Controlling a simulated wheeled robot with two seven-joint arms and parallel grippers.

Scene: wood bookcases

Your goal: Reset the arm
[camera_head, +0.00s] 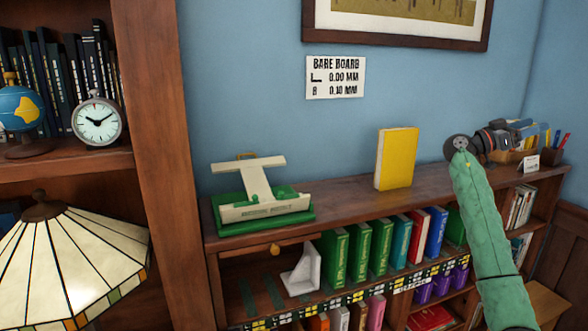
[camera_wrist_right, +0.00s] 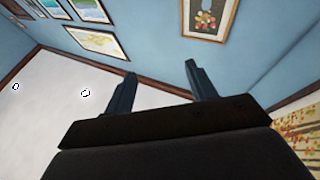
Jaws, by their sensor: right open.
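My right arm (camera_head: 483,220), in a green sleeve, rises from the bottom right in the head view. My right gripper (camera_head: 510,133) is raised at its far end, in front of the blue wall and the right end of the low bookcase (camera_head: 350,203). In the right wrist view the two fingers of the right gripper (camera_wrist_right: 160,82) stand apart with nothing between them; the pale floor and blue wall show beyond. My left gripper is not in view.
A yellow book (camera_head: 396,160) stands upright on the bookcase top, left of my right arm. A green-and-cream stand (camera_head: 262,205) is further left. A pencil holder (camera_head: 550,142) is near the right gripper. A lamp (camera_head: 65,265) is at lower left.

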